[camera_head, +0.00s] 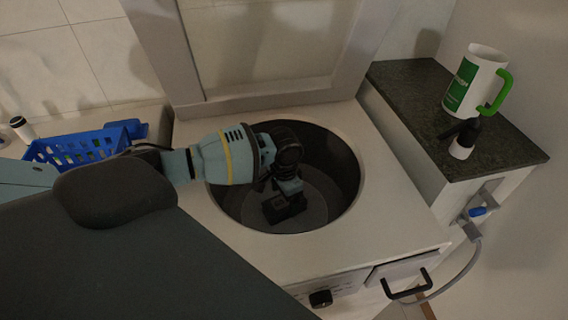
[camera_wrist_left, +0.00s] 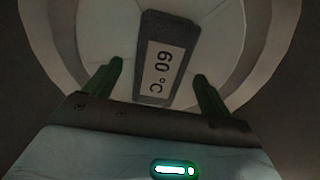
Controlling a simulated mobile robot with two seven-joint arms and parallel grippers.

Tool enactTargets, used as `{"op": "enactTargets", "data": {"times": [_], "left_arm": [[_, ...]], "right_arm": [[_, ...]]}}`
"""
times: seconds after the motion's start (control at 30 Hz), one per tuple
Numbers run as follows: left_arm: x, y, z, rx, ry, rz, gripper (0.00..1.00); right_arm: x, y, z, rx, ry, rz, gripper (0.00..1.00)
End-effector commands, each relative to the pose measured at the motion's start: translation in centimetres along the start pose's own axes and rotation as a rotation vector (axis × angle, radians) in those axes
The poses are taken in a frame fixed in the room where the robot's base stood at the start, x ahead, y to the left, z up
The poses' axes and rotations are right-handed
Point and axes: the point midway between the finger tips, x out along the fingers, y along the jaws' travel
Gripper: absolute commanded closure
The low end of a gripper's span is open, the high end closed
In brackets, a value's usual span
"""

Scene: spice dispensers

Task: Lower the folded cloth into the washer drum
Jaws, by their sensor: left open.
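The washer (camera_head: 315,245) is top-loading, with its lid raised and its round drum (camera_head: 345,185) open. My left arm reaches in from the left, and my left gripper (camera_head: 285,207) is down inside the drum. In the left wrist view the two green fingers of this gripper (camera_wrist_left: 158,72) stand apart. I cannot make out a folded cloth in either view. My right gripper is out of view.
A blue basket (camera_head: 80,147) stands left of the washer, partly behind my arm. On the dark counter (camera_head: 415,95) at the right are a white and green mug (camera_head: 475,80) and a small black-topped white bottle (camera_head: 462,145). The raised lid (camera_head: 265,103) stands behind the drum.

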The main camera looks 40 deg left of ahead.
Motion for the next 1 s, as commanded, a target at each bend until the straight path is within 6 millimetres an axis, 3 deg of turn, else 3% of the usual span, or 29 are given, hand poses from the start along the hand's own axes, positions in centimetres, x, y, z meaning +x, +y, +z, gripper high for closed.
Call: {"op": "enactTargets", "data": {"times": [0.2,0.4,1.0], "left_arm": [[-3.9,-0.1,-0.1,0.001,0.006,-0.002,0.17],[-6.0,0.0,-0.1,0.001,0.003,-0.001,0.17],[-6.3,0.0,0.0,0.001,0.002,0.0,0.17]], "right_arm": [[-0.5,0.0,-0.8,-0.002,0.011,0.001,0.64],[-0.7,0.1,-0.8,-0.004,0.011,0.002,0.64],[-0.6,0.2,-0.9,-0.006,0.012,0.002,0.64]]}}
